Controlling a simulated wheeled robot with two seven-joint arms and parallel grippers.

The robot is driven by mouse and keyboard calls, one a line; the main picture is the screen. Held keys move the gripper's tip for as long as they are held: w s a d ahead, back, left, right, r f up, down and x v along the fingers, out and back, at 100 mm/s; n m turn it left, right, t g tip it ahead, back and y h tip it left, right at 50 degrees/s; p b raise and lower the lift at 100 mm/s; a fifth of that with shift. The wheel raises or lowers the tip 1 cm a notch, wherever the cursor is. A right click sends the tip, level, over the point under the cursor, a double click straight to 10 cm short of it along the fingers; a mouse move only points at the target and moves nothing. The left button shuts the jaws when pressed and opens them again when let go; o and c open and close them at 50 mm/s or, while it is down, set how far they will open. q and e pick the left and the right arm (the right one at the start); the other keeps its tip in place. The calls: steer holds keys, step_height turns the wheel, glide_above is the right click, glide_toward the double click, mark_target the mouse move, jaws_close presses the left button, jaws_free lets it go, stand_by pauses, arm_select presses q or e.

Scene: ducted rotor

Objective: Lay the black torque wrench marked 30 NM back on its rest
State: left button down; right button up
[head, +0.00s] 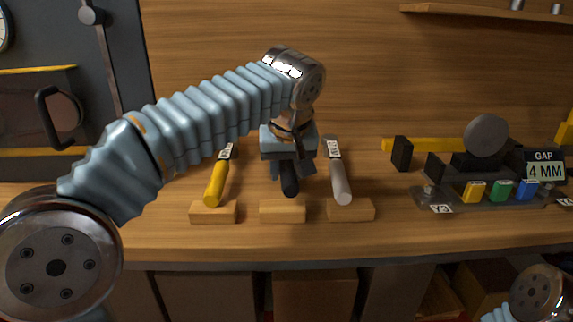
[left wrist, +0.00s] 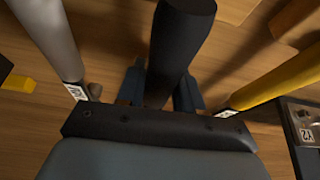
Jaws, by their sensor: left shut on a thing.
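The black torque wrench (head: 289,184) is held by my left gripper (head: 290,160) above the bench, its handle end pointing at the front. Its marking is hidden. In the left wrist view the thick black handle (left wrist: 181,45) runs between the blue fingers of the left gripper (left wrist: 160,90), which is shut on it. The middle wooden rest block (head: 282,210) lies just below and in front of the handle end; I cannot tell whether they touch. My right gripper is out of view.
A yellow-handled wrench (head: 215,185) lies left of it and a grey-handled wrench (head: 340,182) right, each toward its own wooden block (head: 213,213), (head: 350,211). A fixture with coloured blocks (head: 486,192) and a GAP 4 MM sign (head: 544,165) stand at the right.

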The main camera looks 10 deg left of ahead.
arm_select(q)
steer(key=shift+f, duration=0.45)
steer(key=shift+f+b, duration=0.25)
steer(key=shift+b, duration=0.05)
steer(key=c, duration=0.6)
jaws_free()
steer(key=shift+c, duration=0.2)
